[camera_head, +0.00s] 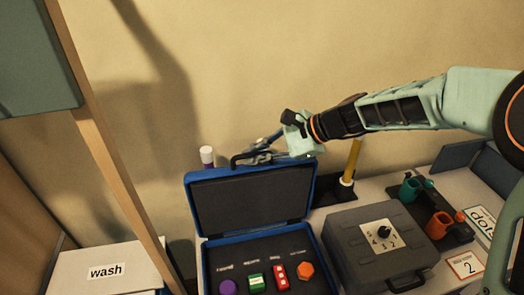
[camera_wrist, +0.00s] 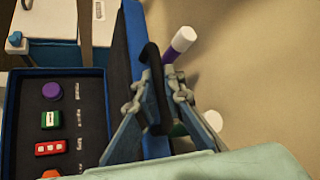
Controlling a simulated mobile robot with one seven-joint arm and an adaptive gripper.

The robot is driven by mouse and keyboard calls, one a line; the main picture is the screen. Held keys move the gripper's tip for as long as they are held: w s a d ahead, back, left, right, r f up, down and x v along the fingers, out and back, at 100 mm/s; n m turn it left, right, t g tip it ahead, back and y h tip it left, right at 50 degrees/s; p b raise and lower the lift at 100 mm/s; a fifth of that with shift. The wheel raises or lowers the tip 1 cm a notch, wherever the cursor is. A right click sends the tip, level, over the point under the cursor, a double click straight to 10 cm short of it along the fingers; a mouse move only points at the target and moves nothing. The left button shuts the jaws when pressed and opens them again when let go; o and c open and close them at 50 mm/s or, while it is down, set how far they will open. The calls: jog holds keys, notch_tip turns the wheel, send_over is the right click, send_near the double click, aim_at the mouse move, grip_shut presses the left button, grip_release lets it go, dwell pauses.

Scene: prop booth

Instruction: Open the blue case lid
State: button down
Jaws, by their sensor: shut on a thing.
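The blue case (camera_head: 257,232) stands open on the table, its lid (camera_head: 253,199) raised upright with the dark inner lining facing me. In the dark base lie a purple round piece (camera_head: 227,287), a green block (camera_head: 257,283), a red block (camera_head: 280,278) and an orange hexagonal piece (camera_head: 305,270). My gripper (camera_head: 258,155) is at the top edge of the lid. In the wrist view its fingers (camera_wrist: 157,90) are shut on the black handle (camera_wrist: 153,75) of the lid (camera_wrist: 134,35). The purple piece (camera_wrist: 52,91) also shows there.
A white-capped purple bottle (camera_head: 207,156) and a yellow post (camera_head: 350,162) stand behind. A box labelled "wash" (camera_head: 105,271) is at left, beside a wooden post (camera_head: 105,140).

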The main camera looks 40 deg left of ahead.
jog(key=shift+w+a, duration=0.3)
jog(key=shift+w, duration=0.05)
jog(key=c, duration=2.3)
grip_release()
jog(key=v, duration=1.2)
